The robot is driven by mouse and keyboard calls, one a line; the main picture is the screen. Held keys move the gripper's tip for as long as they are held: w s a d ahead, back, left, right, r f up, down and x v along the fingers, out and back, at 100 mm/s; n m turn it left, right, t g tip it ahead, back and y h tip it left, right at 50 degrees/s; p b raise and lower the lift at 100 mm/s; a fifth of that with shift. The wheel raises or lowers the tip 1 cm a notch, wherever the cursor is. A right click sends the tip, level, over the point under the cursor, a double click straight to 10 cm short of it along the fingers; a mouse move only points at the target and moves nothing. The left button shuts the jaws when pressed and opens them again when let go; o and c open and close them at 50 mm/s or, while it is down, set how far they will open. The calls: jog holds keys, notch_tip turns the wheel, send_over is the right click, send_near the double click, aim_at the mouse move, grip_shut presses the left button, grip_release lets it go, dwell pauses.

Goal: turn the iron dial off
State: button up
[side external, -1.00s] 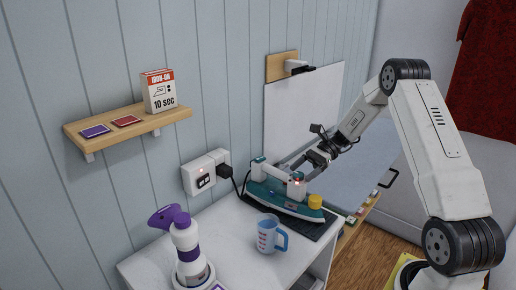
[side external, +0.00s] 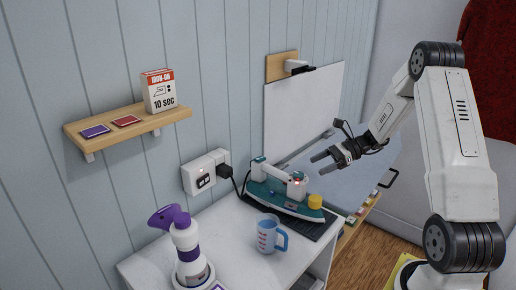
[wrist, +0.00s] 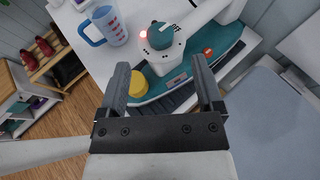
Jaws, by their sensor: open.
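The teal and white iron (side external: 290,200) stands on a dark mat on the white cabinet top. Its round teal dial (wrist: 160,36) shows in the wrist view, at the end of the white handle, with an "OFF" mark beside it. A small red light (wrist: 143,33) glows next to the dial. I cannot read the dial's exact setting. A yellow cap (wrist: 137,84) sits on the iron's near end. My gripper (side external: 319,163) is open and empty, above and to the right of the iron, apart from it. Its two fingers (wrist: 160,72) frame the iron's end in the wrist view.
A blue measuring cup (side external: 267,234) stands in front of the iron. A purple and white spray bottle (side external: 187,250) is at front left. The iron's cord runs to a wall outlet (side external: 204,174). A pale blue board (side external: 350,178) lies to the right. Space above the iron is clear.

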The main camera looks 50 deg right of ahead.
notch_tip(320, 180, up, 6)
jog(key=s+d, duration=0.1)
jog(key=d, duration=0.1)
jog(key=s+a+n+g+h, duration=0.3)
jog(key=a+n+h, duration=0.2)
jog(key=a+n, duration=0.7)
jog(key=s+a+n+g+h, duration=0.2)
jog(key=s+a+n+h, duration=0.2)
jog(key=a+n, duration=0.8)
jog(key=shift+s+a+f+n+g+h, duration=0.15)
jog(key=shift+f+n+g+h, duration=0.2)
jog(key=shift+n+h, duration=0.5)
jog(key=shift+r, duration=0.1)
